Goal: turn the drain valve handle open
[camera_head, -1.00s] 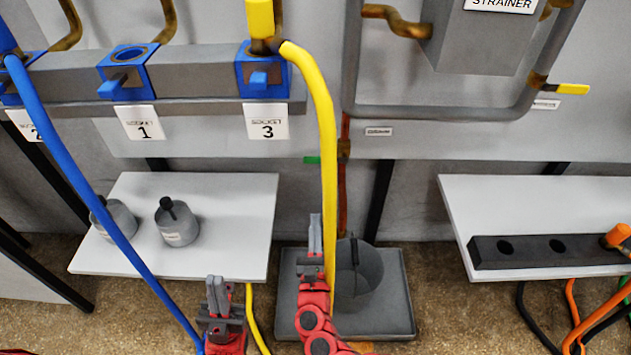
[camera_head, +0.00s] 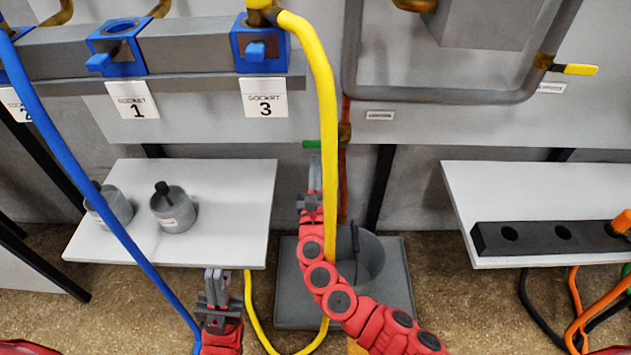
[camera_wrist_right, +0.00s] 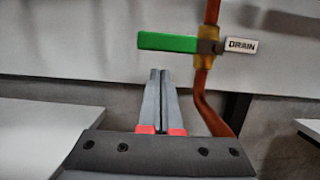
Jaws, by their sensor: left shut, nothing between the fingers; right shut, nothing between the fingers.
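My left gripper (camera_head: 214,275) is shut and empty, low on the left.
The yellow hose (camera_head: 327,110) hangs in front of the valve, beside my right gripper. A grey bucket (camera_head: 369,262) stands on a tray (camera_head: 290,310) below. White shelves stand left (camera_head: 240,200) and right (camera_head: 465,195). A blue hose (camera_head: 75,170) crosses the left side.

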